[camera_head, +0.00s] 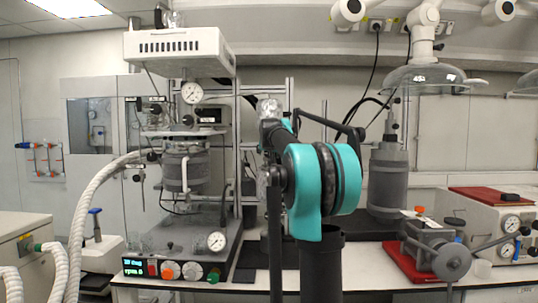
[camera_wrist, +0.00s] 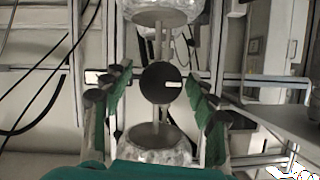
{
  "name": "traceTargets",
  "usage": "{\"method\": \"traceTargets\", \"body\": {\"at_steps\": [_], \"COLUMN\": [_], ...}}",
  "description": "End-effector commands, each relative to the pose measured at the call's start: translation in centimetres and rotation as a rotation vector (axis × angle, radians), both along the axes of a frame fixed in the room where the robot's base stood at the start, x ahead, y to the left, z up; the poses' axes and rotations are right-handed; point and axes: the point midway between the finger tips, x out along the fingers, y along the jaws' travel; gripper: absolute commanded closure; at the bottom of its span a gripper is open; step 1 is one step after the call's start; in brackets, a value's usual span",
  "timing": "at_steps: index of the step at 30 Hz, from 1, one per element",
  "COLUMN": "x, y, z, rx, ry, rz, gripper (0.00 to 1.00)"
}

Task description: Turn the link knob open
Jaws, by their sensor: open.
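In the wrist view a round black knob (camera_wrist: 154,84) with a short white mark on its face sits between two clear glass bulbs, the upper one (camera_wrist: 160,10) and the lower one (camera_wrist: 160,150). The white mark lies level, to the right of the knob's centre. My gripper (camera_wrist: 160,97) is open, with one green-padded finger on each side of the knob and a visible gap on both sides. I cannot tell how deep the fingertips reach. In the head view my teal arm hides the knob and most of the gripper; glass (camera_head: 269,107) shows above it.
A reactor with a white top housing (camera_head: 178,45) and a control panel (camera_head: 170,270) stands left of my arm. A grey cylinder (camera_head: 387,185) and a red tray with grey equipment (camera_head: 405,262) stand to the right. Metal frame bars stand behind the glassware.

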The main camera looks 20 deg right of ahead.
Motion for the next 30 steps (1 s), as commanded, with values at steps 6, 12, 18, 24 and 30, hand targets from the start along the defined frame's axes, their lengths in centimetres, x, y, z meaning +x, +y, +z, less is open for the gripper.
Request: {"method": "traceTargets", "body": {"at_steps": [6, 12, 18, 24, 30], "x": [0.19, 0.18, 0.17, 0.16, 0.18], "y": [-0.05, -0.05, -0.03, -0.03, 0.03], "z": [-0.09, -0.08, -0.08, -0.08, -0.08], "rx": [0.0, 0.0, 0.0, -0.002, -0.037], "ry": [0.0, 0.0, 0.0, 0.001, 0.012], "rz": [0.0, 0.0, 0.0, 0.0, 0.001], "gripper": [0.42, 0.56, 0.8, 0.93, 0.93]}}
